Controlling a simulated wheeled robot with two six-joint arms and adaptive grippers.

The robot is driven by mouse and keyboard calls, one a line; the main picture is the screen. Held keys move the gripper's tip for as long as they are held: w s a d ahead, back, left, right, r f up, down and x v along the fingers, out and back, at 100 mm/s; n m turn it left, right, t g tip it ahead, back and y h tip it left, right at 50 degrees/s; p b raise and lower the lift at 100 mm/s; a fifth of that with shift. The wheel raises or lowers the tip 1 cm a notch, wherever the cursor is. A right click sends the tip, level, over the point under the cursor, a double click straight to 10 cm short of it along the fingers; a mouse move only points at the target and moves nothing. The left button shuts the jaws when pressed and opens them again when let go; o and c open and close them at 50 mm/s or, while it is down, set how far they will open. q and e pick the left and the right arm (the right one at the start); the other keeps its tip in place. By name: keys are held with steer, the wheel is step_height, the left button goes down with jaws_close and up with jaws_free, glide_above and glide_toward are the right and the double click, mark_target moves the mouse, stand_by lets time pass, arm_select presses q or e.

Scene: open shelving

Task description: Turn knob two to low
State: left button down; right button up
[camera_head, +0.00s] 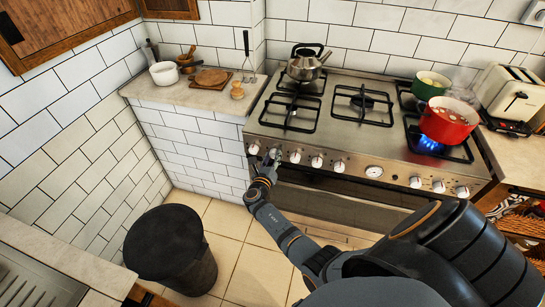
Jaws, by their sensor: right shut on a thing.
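The steel stove (320,180) has a row of white-grey knobs along its front panel. My right gripper (271,160) is at the left part of the row and is shut on the second knob from the left (275,153). The gripper covers much of this knob, so its pointer setting cannot be read. The first knob (253,149) is just left of the fingers, and the third knob (295,157) is just right of them. My left gripper is not in view.
A red pot (449,122) steams over a blue flame at the right. A green pot (430,85) and a kettle (304,67) stand on the back of the hob. A toaster (516,95) is at the right. A black bin (170,250) stands on the floor at the left.

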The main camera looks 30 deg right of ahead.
steer(key=o, duration=1.2)
steer(key=v, duration=0.7)
steer(key=shift+s+a, duration=0.2)
